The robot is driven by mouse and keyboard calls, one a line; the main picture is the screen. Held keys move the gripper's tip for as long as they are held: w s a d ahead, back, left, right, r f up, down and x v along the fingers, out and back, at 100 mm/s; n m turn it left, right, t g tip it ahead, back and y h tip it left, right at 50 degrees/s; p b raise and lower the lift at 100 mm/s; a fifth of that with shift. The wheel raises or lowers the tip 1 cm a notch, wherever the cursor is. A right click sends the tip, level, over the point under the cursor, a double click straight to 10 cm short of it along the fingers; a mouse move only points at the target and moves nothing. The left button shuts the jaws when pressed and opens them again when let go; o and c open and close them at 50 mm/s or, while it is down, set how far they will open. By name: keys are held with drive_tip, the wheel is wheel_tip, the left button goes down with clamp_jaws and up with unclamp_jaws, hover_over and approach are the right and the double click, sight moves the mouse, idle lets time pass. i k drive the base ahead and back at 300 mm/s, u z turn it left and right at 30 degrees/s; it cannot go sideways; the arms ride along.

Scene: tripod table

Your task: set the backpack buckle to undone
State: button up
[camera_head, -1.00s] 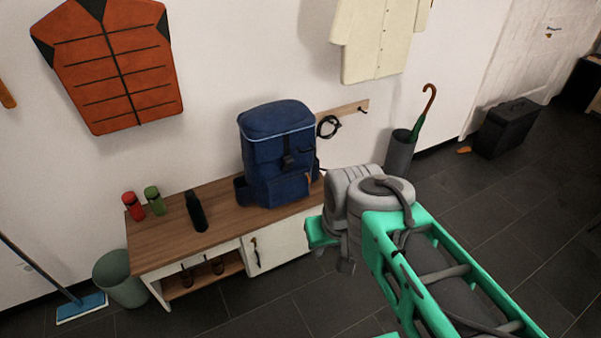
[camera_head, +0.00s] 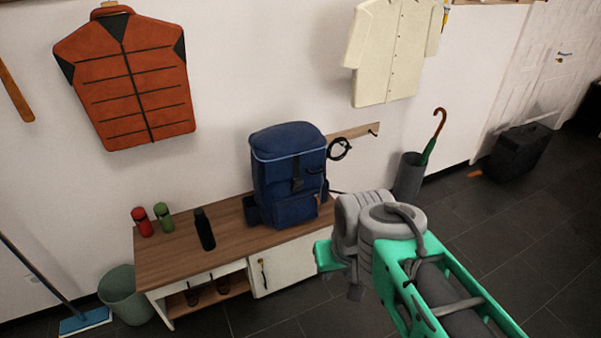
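The blue backpack (camera_head: 285,205) stands upright on the right part of the wooden bench (camera_head: 170,262), against the wall. Its dark buckle (camera_head: 297,182) sits on a strap at the middle of the front; it is too small to tell whether it is fastened. My arm reaches in from the lower right, in front of the bench and to the right of the backpack. The end of my arm, with a green part at its left, is apart from the backpack. The fingers of my gripper cannot be made out.
Red (camera_head: 142,222) and green (camera_head: 163,217) bottles and a black bottle (camera_head: 204,230) stand on the bench left of the backpack. A bin (camera_head: 124,296) and mop (camera_head: 84,320) are at lower left. An umbrella stand (camera_head: 408,177) and dark case (camera_head: 519,152) stand right. Floor between is clear.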

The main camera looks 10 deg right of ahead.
sight(297, 182)
drive_tip(key=u, duration=0.1)
drive_tip(key=i, duration=0.75)
drive_tip(key=u, duration=0.95)
